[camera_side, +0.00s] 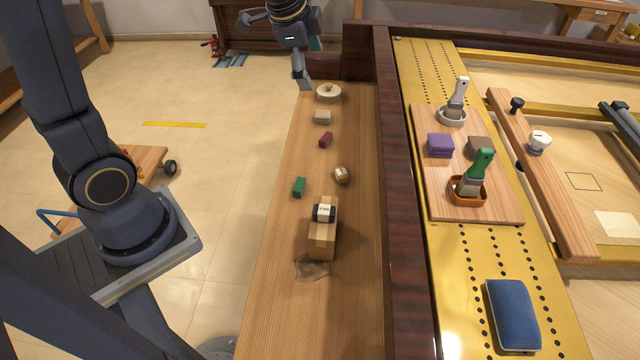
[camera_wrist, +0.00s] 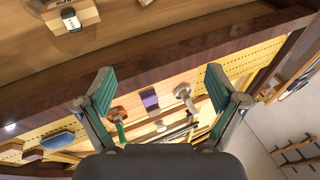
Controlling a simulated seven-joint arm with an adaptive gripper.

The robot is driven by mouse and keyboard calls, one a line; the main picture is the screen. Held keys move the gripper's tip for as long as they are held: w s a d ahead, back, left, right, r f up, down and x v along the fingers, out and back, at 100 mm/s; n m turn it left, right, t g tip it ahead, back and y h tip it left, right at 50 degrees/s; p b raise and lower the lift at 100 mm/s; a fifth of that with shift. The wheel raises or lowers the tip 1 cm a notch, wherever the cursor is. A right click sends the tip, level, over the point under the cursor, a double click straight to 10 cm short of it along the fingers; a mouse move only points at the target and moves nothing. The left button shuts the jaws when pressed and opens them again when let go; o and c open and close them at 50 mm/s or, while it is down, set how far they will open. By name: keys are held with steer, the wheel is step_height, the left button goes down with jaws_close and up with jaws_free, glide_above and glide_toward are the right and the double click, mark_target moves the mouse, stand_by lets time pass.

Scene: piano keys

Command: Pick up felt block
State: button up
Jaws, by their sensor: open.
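Several small blocks could be the felt block; I cannot tell which is felt. On the wooden shelf in the side view lie a green block (camera_side: 299,187), a dark red block (camera_side: 326,140) and a beige block (camera_side: 322,117). A purple block (camera_side: 440,145) and a brown block (camera_side: 480,147) sit on a wooden board. A larger blue block (camera_side: 513,315) lies on the gold frame. My gripper (camera_side: 305,65) hangs above the shelf's far end. In the wrist view its green-padded fingers (camera_wrist: 160,88) are wide apart and empty. The purple block (camera_wrist: 149,99) shows beyond them.
A dark wooden rail (camera_side: 400,220) separates the shelf from the gold frame. The wooden board (camera_side: 428,196) also holds a white-handled brush (camera_side: 459,98) and a green-handled brush (camera_side: 480,165). A wood block with a roll (camera_side: 322,232) stands on the near shelf.

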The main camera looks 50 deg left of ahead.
step_height(320, 180, down, 6)
steer(key=w+a+g, duration=0.1)
steer(key=w+a, duration=0.1)
steer(key=g+h, duration=0.1)
steer(key=g, duration=0.3)
glide_above(301, 184)
step_height(301, 184, down, 27)
steer(key=shift+f, duration=0.2)
step_height(301, 184, down, 6)
steer(key=shift+a+r, duration=0.1)
steer(key=c, duration=0.9)
steer(key=shift+r, duration=0.15)
steer(key=shift+c, duration=0.2)
